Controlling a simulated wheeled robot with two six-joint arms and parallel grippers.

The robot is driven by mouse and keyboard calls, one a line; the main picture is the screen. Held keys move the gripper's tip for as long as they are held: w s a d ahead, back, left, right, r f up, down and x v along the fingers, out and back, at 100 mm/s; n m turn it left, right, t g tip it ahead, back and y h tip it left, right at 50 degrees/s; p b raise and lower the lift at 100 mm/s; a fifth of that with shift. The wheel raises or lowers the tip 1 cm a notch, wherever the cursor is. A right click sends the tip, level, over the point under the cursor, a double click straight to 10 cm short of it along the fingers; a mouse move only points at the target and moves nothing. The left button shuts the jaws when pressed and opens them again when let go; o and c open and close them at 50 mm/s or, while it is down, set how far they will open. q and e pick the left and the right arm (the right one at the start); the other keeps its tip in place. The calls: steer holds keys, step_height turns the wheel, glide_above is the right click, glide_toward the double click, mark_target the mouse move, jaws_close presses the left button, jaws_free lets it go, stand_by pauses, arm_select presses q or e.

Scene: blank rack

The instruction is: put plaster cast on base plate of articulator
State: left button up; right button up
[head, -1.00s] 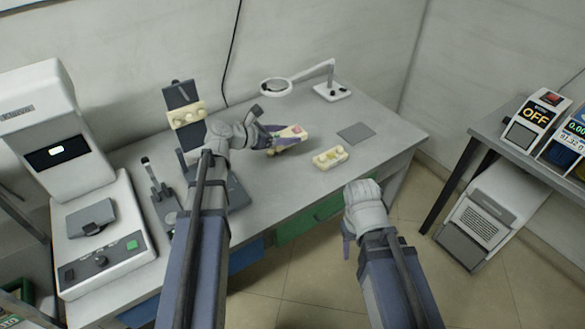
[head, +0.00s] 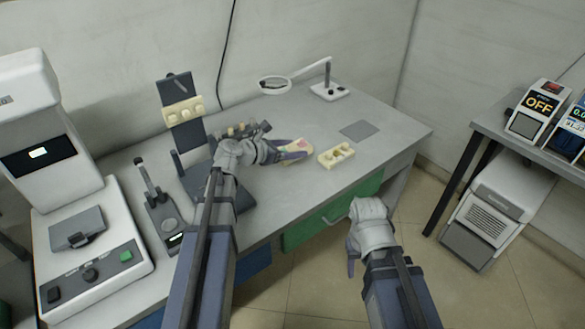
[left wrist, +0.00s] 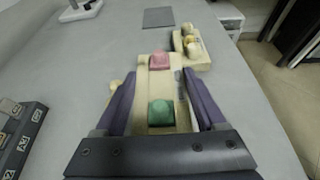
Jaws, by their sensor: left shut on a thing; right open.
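My left gripper (head: 292,150) is shut on a cream block (head: 299,145) that carries pink and green pieces. In the left wrist view this block (left wrist: 158,95) lies between the two purple fingers, low over the table. A cream plaster cast (head: 336,152) with tooth bumps sits on the table just right of it, and shows beyond the fingers in the left wrist view (left wrist: 192,58). The dark articulator (head: 180,90) stands open at the left, a cream cast (head: 183,112) on its raised plate. My forearm partly hides its base plate (head: 203,183). My right gripper (head: 352,243) is open and empty, in front of the table.
A dark rack with pale pieces (head: 247,129) stands behind my left wrist. A magnifier lamp (head: 328,88) is at the back, a grey mat (head: 359,130) at the right. A white machine (head: 90,240) and small dark device (head: 160,215) stand left.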

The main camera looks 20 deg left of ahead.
mark_target(292, 166)
arm_select(q)
steer(key=shift+f+b, duration=1.8)
steer(key=shift+f, duration=0.25)
steer(key=shift+f, duration=0.25)
steer(key=o, duration=1.5)
steer(key=shift+r, duration=0.1)
steer(key=shift+r, duration=0.3)
steer(key=p+v, duration=0.4)
steer(key=v, duration=0.8)
steer(key=shift+p, duration=0.3)
